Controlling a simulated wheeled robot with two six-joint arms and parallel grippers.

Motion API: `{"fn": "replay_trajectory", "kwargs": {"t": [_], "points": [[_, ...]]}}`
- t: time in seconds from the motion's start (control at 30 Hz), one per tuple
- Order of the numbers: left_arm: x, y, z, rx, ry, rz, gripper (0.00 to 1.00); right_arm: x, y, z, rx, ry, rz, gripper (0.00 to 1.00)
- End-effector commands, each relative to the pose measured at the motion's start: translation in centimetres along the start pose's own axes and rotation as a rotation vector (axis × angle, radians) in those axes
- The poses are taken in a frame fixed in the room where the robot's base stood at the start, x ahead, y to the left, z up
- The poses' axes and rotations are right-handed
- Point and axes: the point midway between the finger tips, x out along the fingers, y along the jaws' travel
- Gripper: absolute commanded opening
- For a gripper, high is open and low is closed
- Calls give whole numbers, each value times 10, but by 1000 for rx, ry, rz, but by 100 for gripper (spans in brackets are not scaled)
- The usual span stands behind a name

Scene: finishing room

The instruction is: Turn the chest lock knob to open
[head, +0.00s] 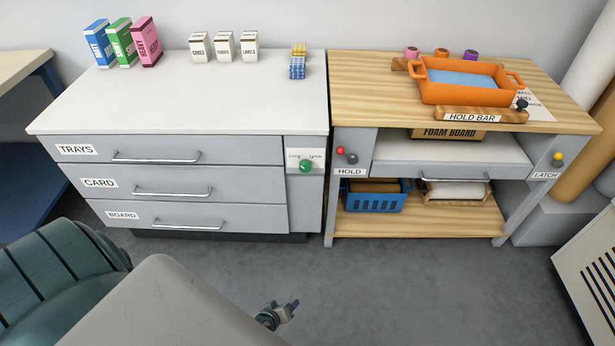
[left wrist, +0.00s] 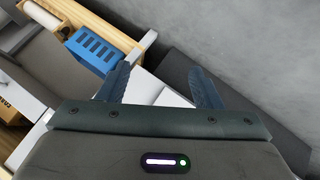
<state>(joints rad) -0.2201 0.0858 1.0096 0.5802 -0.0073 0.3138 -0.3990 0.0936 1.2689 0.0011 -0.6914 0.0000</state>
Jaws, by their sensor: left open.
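The grey chest of drawers (head: 210,222) with a white top stands at the left of the head view. Its green lock knob (head: 306,166) is on a white plate at the upper right of the front, with small labels that seem to read LOCK and OPEN. I cannot tell which label the knob points to. My left gripper (head: 284,313) is low in front of the chest, below the knob and apart from it. In the left wrist view its fingers (left wrist: 160,87) are spread with nothing between them; the knob is not visible there. My right gripper is out of view.
The drawers have bar handles (head: 157,159). A wooden bench (head: 380,80) stands right of the chest with an orange tray (head: 462,95), HOLD and LATCH knobs, and a blue basket (head: 372,203) on its lower shelf. A slatted grey unit (head: 595,262) is at right. The floor between is clear.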

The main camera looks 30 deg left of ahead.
Motion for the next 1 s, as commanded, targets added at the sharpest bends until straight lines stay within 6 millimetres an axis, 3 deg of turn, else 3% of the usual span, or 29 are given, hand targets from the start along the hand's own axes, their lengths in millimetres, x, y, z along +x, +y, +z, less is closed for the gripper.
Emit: {"fn": "replay_trajectory", "kwargs": {"t": [0.03,0.2,0.4,0.5,0.7,0.83,1.0], "points": [[16,28,-29,-135,83,72,59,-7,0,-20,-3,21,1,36],[22,111,-129,-630,293,323,59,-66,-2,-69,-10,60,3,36],[-4,178,-228,-1214,420,640,59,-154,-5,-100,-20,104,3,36],[-21,198,-263,-1472,429,777,59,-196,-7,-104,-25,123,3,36],[-46,219,-300,-1821,392,946,59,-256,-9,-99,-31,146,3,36],[-53,224,-310,-1912,374,984,59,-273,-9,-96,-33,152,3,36],[-44,228,-324,-1929,370,991,59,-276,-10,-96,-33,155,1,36]]}}
